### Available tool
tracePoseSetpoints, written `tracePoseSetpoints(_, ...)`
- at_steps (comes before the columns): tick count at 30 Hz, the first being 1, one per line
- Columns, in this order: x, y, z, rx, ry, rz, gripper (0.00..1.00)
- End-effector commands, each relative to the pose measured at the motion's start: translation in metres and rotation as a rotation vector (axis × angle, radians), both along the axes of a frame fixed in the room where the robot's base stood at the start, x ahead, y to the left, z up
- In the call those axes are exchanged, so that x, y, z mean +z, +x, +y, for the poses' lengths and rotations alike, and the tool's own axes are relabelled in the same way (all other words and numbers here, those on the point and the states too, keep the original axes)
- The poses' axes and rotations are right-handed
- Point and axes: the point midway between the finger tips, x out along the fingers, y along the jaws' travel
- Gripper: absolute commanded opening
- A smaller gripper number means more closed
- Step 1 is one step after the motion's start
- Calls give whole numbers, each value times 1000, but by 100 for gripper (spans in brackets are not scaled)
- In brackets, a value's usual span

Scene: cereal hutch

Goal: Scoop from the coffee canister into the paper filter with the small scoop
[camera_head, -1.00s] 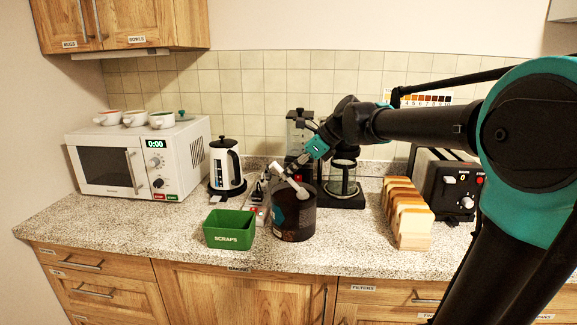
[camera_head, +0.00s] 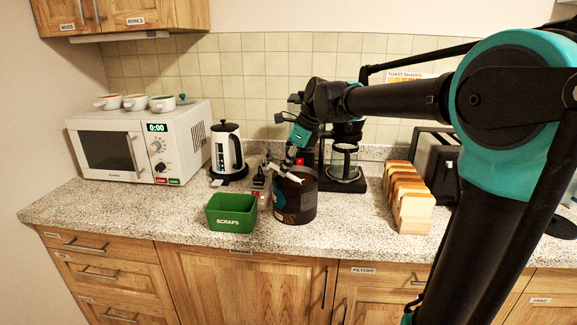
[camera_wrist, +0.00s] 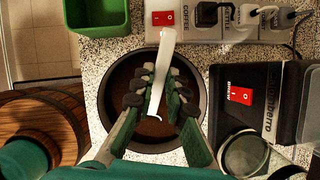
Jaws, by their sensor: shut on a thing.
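The coffee canister (camera_head: 296,206) is a dark open tub with a teal label patch, standing near the counter's front. From above, in the wrist view, its rim (camera_wrist: 107,112) surrounds brown grounds. My gripper (camera_wrist: 156,86) is shut on the small white scoop (camera_wrist: 161,68) over the canister mouth. In the head view my gripper (camera_head: 281,166) and the scoop (camera_head: 287,173) show at the canister's top, the scoop slanting down to the right. I cannot tell how much coffee the scoop holds. I cannot make out the paper filter.
The coffee maker with its glass carafe (camera_head: 344,160) stands behind and right of the canister. A green scraps bin (camera_head: 231,213) is left. A power strip (camera_wrist: 215,22), kettle (camera_head: 226,150), bread slices (camera_head: 408,200) and toaster (camera_head: 436,165) are also near.

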Motion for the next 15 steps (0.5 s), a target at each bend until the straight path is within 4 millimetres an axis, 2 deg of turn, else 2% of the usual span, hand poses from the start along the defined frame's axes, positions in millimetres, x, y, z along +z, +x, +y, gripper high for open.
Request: tracePoseSetpoints(15,35,0,0,0,3,-1,0)
